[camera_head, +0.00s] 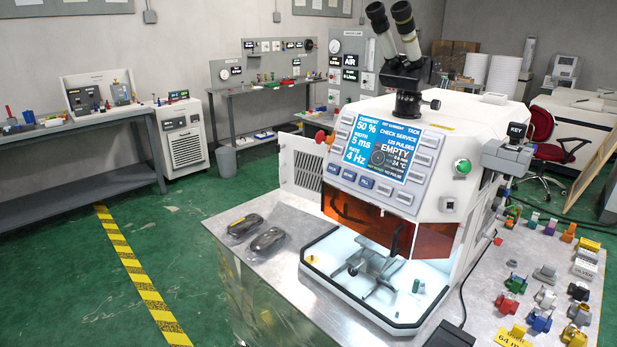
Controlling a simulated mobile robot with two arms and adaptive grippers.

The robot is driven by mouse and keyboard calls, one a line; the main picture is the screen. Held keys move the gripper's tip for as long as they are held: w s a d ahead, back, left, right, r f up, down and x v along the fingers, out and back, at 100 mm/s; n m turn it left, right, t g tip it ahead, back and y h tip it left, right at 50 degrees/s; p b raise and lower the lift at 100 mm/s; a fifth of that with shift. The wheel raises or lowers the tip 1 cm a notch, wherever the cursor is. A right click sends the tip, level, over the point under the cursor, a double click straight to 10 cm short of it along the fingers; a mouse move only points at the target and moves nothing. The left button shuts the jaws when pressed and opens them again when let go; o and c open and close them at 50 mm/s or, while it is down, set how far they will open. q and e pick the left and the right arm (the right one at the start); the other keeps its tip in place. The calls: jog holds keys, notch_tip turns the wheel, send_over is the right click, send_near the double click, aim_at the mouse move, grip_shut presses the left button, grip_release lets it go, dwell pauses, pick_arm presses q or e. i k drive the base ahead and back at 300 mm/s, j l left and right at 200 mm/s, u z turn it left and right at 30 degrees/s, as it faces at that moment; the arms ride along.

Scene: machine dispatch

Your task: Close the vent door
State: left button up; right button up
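The vent door (301,166) is a white panel with rows of dark slots at the left side of the white benchtop machine (467,125). It stands out to the left from the machine's body, behind the control panel, and appears swung open. Its hinge and the opening behind it are hidden by the machine's front. Neither of my grippers shows in the head view.
The machine stands on a metal-topped table (285,284). Two dark rounded objects, one at the left (245,225) and one nearer the machine (267,240), lie on the tabletop before the door. Small coloured parts crowd the right side. Green floor is open at left.

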aim_at(301, 168)
jog(key=i+j+z, duration=0.1)
jog(key=i+j, duration=0.35)
jog(key=i+j+z, duration=0.1)
jog(key=i+j, duration=0.35)
jog(key=j, duration=0.25)
